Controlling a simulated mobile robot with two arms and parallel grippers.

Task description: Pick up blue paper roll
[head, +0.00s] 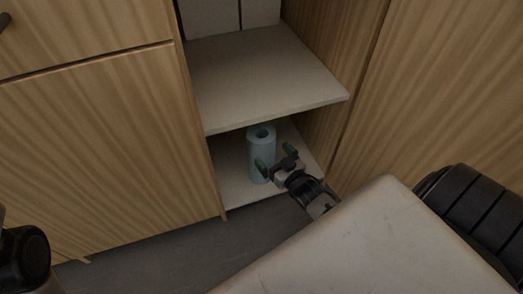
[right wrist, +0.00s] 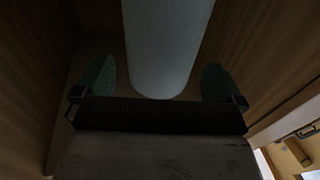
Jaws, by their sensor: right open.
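The blue paper roll (head: 261,143) stands upright on the bottom shelf of an open cupboard, its hollow core showing at the top. In the right wrist view the roll (right wrist: 166,45) is between the two green fingertips, with a gap on each side. My right gripper (head: 274,157) is open at the roll's front right side; it also shows in the right wrist view (right wrist: 160,83). One finger overlaps the roll in the head view. Contact with the roll cannot be made out. A dark part of my left arm shows at the lower left; its gripper is out of view.
The middle shelf (head: 262,75) sits above the roll, with its front edge close over it. The bottom shelf (head: 231,188) is otherwise bare. Wooden cupboard fronts (head: 95,150) stand to the left, and a wooden panel (head: 440,90) to the right.

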